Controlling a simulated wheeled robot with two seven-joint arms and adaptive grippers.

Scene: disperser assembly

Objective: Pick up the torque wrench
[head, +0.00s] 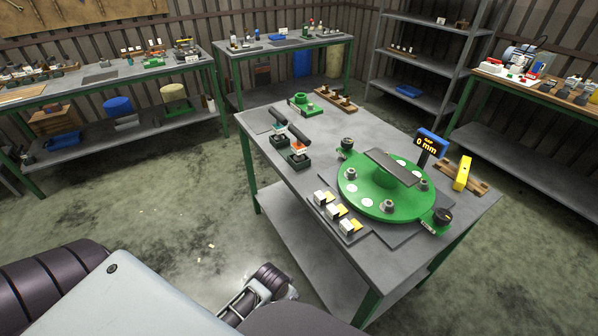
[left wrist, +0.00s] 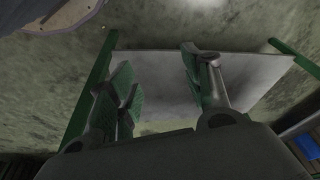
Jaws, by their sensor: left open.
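Two tools with thick black handles, a left one (head: 278,116) and a right one (head: 300,136), stand tilted in dark green holders at the left side of the near table (head: 350,128). I cannot tell for sure which is the torque wrench. My left gripper (left wrist: 160,77) is open and empty in the left wrist view, with a grey panel and green bars beyond its fingers. No tool shows between them. In the head view a grey and black part of my arm shows low in the middle, away from the tools. My right gripper is not in view.
A green round plate (head: 366,197) with bolts fills the table's right half. Beside it are a blue "0 mm" display (head: 431,144), a yellow block (head: 462,174) and small white-yellow blocks (head: 337,213). A green ring part (head: 301,104) stands at the back. Workbenches and shelves line the walls.

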